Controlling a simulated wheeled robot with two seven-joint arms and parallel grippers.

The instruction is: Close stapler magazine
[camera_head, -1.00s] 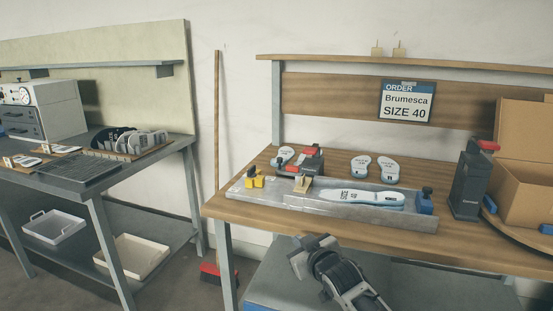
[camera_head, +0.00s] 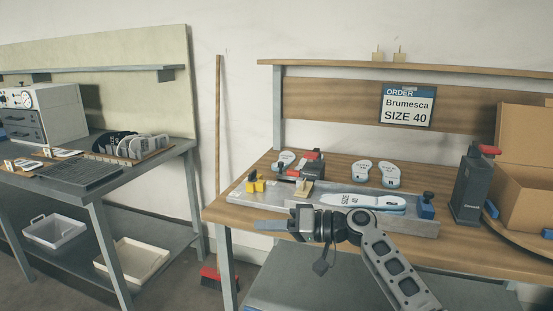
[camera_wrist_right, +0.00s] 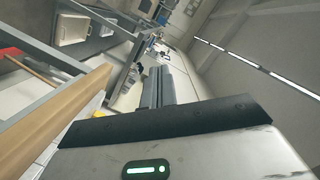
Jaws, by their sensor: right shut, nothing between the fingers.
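A dark device with a red top (camera_head: 312,160), which looks like the stapler, sits at the back left of the grey metal fixture (camera_head: 410,224) on the wooden bench. A small tan piece (camera_head: 303,188) sticks up in front of it. I cannot tell how its magazine stands. The stapler is not clearly seen there. My left gripper is not in view.
A white insole (camera_head: 360,202) lies on the fixture, between a yellow clamp (camera_head: 256,185) and a blue block (camera_head: 427,207). More insoles (camera_head: 375,173) lie behind. A tall dark device (camera_head: 468,190) and a cardboard box (camera_head: 525,190) stand at right. A broom (camera_head: 217,150) leans left.

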